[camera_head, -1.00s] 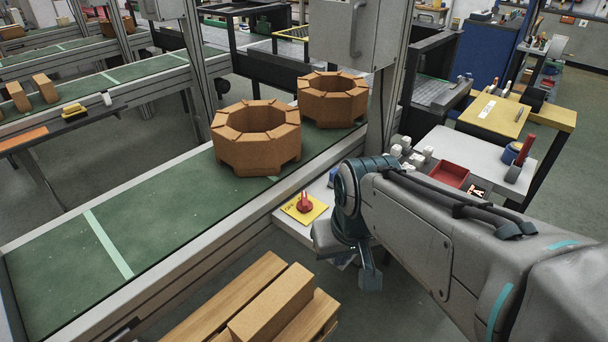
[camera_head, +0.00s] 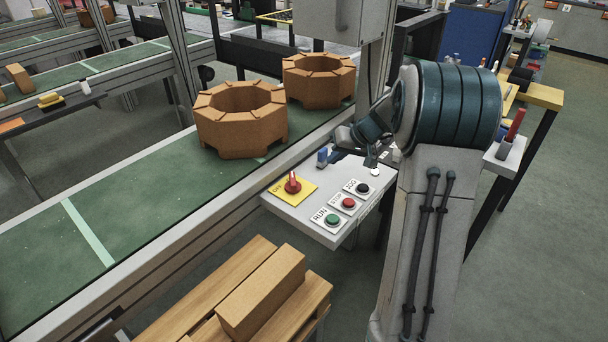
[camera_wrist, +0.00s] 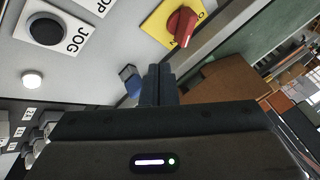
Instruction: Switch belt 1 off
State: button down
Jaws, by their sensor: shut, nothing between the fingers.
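A pale control panel (camera_head: 310,215) stands beside the nearest green belt (camera_head: 150,210). Its red rotary switch (camera_head: 292,184) sits on a yellow plate and shows in the wrist view (camera_wrist: 184,26). The panel also has a green RUN button (camera_head: 332,221), a red STOP button (camera_head: 348,203), a black JOG button (camera_head: 362,188) and a blue part (camera_head: 322,157). I cannot read which setting the switch points to. My gripper (camera_wrist: 158,72) is shut and empty, close to the blue part in the wrist view and apart from the red switch.
Two octagonal brick-coloured rings (camera_head: 241,118) stand on the near belt. A grey box on a post (camera_head: 350,18) rises behind the panel. A white lamp (camera_wrist: 32,79) shows bright on the panel. Open floor lies at the right.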

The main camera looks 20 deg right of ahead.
aim_at(293, 183)
jog(key=shift+w+d+f, duration=0.3)
jog(key=shift+w+d, duration=0.15)
jog(key=p+x, duration=0.1)
jog(key=x, duration=0.9)
jog(key=shift+w, duration=0.1)
jog(key=shift+w+a+p, duration=0.15)
jog(key=shift+a+p, duration=0.15)
jog(key=shift+a, duration=0.7)
jog(key=shift+w+a+p, duration=0.15)
jog(key=shift+a+p, duration=0.1)
jog(key=shift+a, duration=0.75)
